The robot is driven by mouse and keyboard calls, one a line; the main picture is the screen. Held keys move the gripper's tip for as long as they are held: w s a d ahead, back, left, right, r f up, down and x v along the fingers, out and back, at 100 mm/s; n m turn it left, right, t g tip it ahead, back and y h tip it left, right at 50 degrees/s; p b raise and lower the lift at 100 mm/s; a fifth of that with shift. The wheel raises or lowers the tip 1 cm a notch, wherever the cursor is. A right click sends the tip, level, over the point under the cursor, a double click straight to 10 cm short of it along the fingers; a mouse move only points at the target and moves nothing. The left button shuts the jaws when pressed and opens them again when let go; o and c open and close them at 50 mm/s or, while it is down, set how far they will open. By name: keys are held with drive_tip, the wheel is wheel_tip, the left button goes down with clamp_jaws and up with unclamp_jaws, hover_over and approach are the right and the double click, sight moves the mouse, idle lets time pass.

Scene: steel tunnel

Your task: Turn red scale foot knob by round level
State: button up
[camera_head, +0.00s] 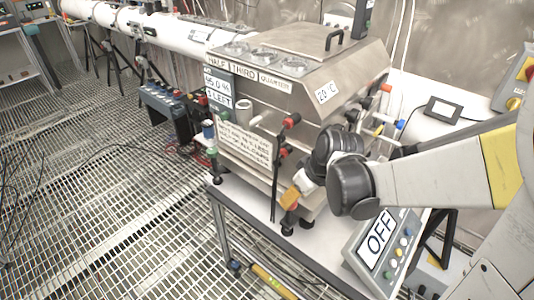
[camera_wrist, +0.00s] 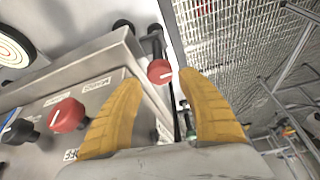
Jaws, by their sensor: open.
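In the wrist view, a round red knob (camera_wrist: 159,71) with a white mark shows beyond and between my gripper's two yellow fingertips (camera_wrist: 160,88). The fingers are open and seem empty; I cannot tell if either touches the knob. I cannot tell for sure that this is the scale foot knob. A round white disc with concentric rings (camera_wrist: 12,46), perhaps the round level, is cut off at the upper left. In the head view, my gripper (camera_head: 291,195) is low at the front corner of the steel box (camera_head: 262,165), and the foot knob is not clearly visible.
In the wrist view, another red knob (camera_wrist: 67,115) and a black knob (camera_wrist: 18,131) sit on the panel at left. In the head view, a grey box reading OFF (camera_head: 380,240) stands on the table right of my gripper. Grated floor (camera_head: 110,200) lies open at left.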

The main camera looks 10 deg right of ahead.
sight(289, 211)
drive_tip(key=shift+b+x, duration=0.55)
drive_tip(key=shift+x, duration=1.3)
drive_tip(key=c, duration=0.9)
drive_tip(key=m+h, duration=0.1)
drive_tip(key=m, duration=0.3)
drive_tip(key=shift+m+h, duration=0.3)
drive_tip(key=shift+h, duration=0.1)
drive_tip(key=o, duration=0.9)
